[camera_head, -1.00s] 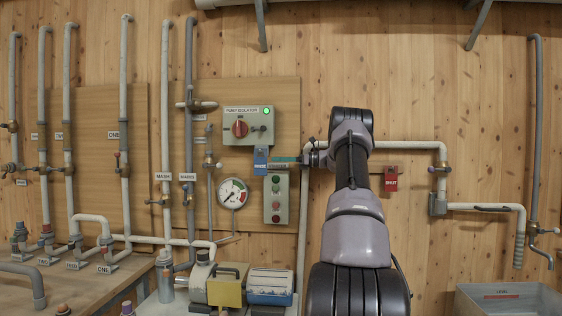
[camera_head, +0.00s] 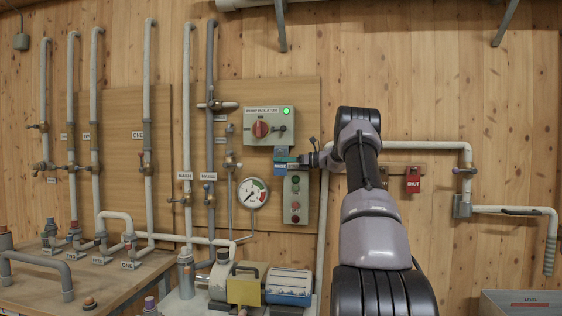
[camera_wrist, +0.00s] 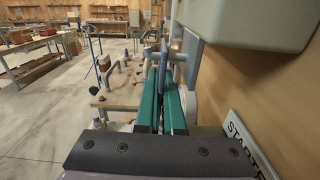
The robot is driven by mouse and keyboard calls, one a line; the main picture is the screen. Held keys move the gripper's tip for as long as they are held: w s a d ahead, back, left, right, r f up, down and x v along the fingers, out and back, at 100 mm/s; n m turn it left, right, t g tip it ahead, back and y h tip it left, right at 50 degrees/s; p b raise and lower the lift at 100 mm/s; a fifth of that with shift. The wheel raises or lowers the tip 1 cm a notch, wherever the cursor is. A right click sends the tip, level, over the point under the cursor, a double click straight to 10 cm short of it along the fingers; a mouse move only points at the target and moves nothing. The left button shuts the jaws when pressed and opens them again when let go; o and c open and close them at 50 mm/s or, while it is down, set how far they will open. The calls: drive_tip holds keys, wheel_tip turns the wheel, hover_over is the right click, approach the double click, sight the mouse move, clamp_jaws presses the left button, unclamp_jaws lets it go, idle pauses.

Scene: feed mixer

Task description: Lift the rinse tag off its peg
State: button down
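The rinse tag (camera_head: 281,169) is a small blue tag hanging just below the pump isolator box. My gripper (camera_head: 286,159) reaches it from the right, and its green fingers cross in front of the tag's middle in the head view. Blue shows above and below them. In the wrist view, the two green fingers (camera_wrist: 161,100) lie side by side with a narrow gap. A thin grey-blue upright shape stands at their far end; I cannot tell if it is the tag's edge. Whether the fingers press on the tag is unclear. The peg is hidden.
The isolator box (camera_head: 269,126) is close above, the push-button box (camera_head: 296,199) close below and the gauge (camera_head: 253,193) lower left. A red tag (camera_head: 413,180) hangs to the right. Pipes run along the wall on both sides.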

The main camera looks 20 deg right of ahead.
drive_tip(key=shift+r, duration=0.25)
drive_tip(key=shift+r, duration=0.35)
drive_tip(key=shift+r, duration=0.1)
idle(0.3)
drive_tip(key=shift+s, duration=0.1)
drive_tip(key=s+a, duration=0.5)
drive_tip(key=s, duration=0.2)
drive_tip(key=shift+s, duration=0.25)
idle(1.0)
